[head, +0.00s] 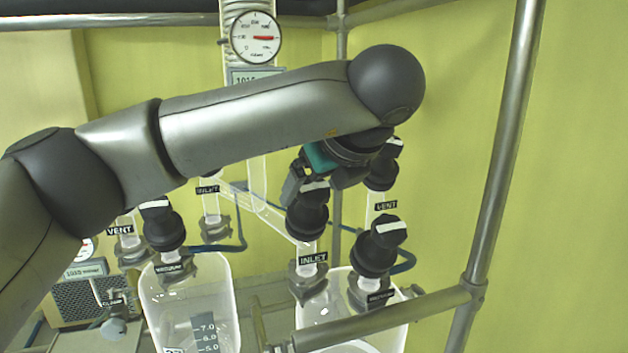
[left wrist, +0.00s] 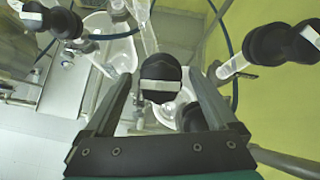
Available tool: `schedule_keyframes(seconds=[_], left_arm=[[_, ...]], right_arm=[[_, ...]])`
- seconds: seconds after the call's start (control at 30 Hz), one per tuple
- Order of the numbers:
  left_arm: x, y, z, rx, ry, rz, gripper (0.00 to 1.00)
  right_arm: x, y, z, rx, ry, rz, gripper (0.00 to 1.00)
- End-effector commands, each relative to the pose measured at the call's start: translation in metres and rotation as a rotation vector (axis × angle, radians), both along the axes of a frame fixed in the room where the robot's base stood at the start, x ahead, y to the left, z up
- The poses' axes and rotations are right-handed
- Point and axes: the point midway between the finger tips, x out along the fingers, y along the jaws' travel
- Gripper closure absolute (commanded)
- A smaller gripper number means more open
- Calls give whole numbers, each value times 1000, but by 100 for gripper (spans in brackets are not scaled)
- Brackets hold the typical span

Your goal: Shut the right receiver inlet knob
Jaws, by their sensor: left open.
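The right receiver inlet knob (head: 307,218) is black with a white bar on top. It sits above an INLET label (head: 313,258) over the right receiver (head: 392,338). My left gripper (head: 317,180) is open just above this knob, and its arm comes over from the left. In the left wrist view the inlet knob (left wrist: 160,72) shows between the two open fingers (left wrist: 160,82), with its white bar running across the picture. I cannot tell whether a finger touches it. My right gripper is not in view.
Close by on the right are the VENT knob (head: 381,173) and the vacuum knob (head: 378,248). Another black knob (head: 160,226) stands over the left receiver (head: 190,290). A metal rail (head: 390,315) and post (head: 505,140) frame the right side. A round gauge (head: 255,38) is behind my arm.

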Motion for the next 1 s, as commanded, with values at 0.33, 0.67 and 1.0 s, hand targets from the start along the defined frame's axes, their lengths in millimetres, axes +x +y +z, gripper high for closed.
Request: schedule_keyframes(seconds=[0.33,0.67,1.0], left_arm=[[1,1,-2,-1,0,1,14],[1,1,-1,-1,0,1,51],[1,1,-1,-1,0,1,89]], right_arm=[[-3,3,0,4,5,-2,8],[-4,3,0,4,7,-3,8],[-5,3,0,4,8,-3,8]])
